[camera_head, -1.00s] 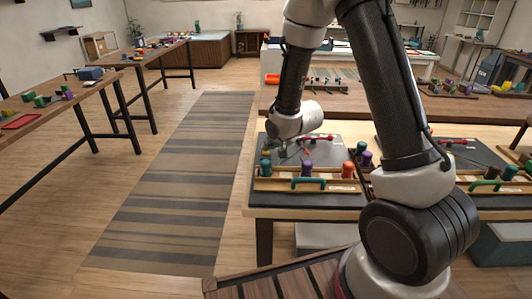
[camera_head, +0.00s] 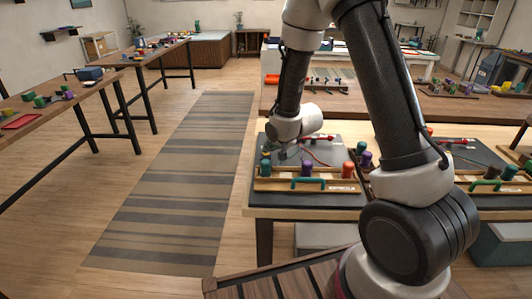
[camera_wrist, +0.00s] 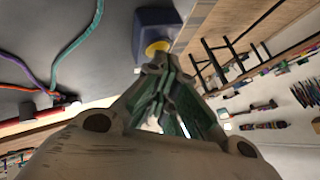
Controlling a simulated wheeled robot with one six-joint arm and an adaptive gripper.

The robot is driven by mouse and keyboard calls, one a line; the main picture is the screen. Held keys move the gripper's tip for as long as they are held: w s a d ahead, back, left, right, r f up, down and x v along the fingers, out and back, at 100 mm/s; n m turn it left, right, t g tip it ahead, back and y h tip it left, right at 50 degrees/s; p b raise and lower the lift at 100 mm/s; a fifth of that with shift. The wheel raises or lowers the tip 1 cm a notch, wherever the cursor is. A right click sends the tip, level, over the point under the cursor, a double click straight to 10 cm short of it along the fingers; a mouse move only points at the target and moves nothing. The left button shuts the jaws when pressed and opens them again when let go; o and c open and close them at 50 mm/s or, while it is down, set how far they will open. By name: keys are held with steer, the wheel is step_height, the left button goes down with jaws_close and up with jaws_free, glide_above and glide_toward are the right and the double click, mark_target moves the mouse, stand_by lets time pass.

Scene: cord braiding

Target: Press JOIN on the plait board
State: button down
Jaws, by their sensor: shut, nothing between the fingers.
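The plait board (camera_head: 335,152) is a dark grey panel on the near table, partly behind my arm. In the wrist view its grey surface (camera_wrist: 110,60) carries purple, red and green cords (camera_wrist: 78,45) that meet near a red part (camera_wrist: 65,99). A dark blue block with a yellow button (camera_wrist: 156,47) stands at the board's edge. My gripper (camera_wrist: 157,66) is shut and empty, its fingertips right at the yellow button; I cannot tell whether they touch it. No JOIN lettering is readable. In the head view my gripper (camera_head: 284,153) is low over the board's left part.
A wooden rack (camera_head: 285,185) with teal, purple and orange spools and a green handle runs along the board's front edge. A similar board with spools (camera_head: 490,172) lies to the right. The striped rug (camera_head: 165,185) and floor at left are clear.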

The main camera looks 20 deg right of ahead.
steer(key=shift+r, duration=0.95)
steer(key=shift+r, duration=2.5)
steer(key=s+d+r+n+g+h, duration=0.1)
steer(key=s+d+r, duration=0.5)
steer(key=r, duration=0.2)
steer(key=s+d+r+n+g, duration=0.1)
steer(key=s+d+r, duration=0.1)
steer(key=s, duration=0.7)
steer(key=s+d+r+n+g+h, duration=0.1)
steer(key=s+d+r+n, duration=0.1)
steer(key=s, duration=0.8)
steer(key=s+d+r+n+g, duration=0.1)
steer(key=s+d+r, duration=0.3)
steer(key=s, duration=0.5)
steer(key=shift+s+r+g+h, duration=0.2)
steer(key=shift+r+g+h, duration=0.15)
steer(key=shift+r, duration=0.45)
